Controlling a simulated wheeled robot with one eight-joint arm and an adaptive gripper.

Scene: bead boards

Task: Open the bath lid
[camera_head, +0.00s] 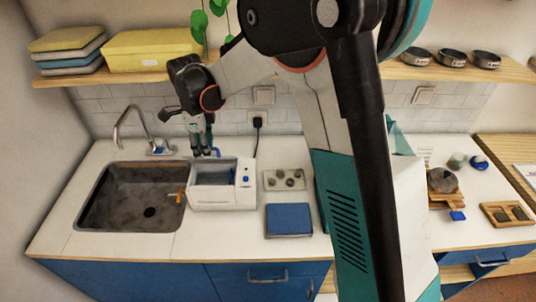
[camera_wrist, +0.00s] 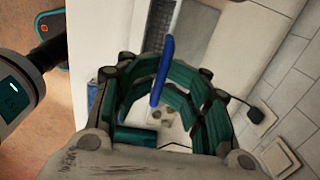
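The bath (camera_head: 222,196) is a white box with a blue knob on its front, standing on the counter right of the sink. Its grey inside shows from above; I cannot tell clearly how its lid sits. A blue bar (camera_head: 216,151), which looks like the lid's handle, is at its back edge. My gripper (camera_head: 204,152) points down behind the bath, close to this bar. In the wrist view the blue bar (camera_wrist: 163,70) lies between my teal finger pads, which stand apart on both sides. Contact with the bar is not clear.
A sink (camera_head: 130,197) with a tap lies left of the bath. A tray of small round items (camera_head: 284,180) and a blue pad (camera_head: 288,220) lie to the right. The tiled wall with a plugged socket (camera_head: 257,122) is close behind, under a wooden shelf (camera_head: 150,77).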

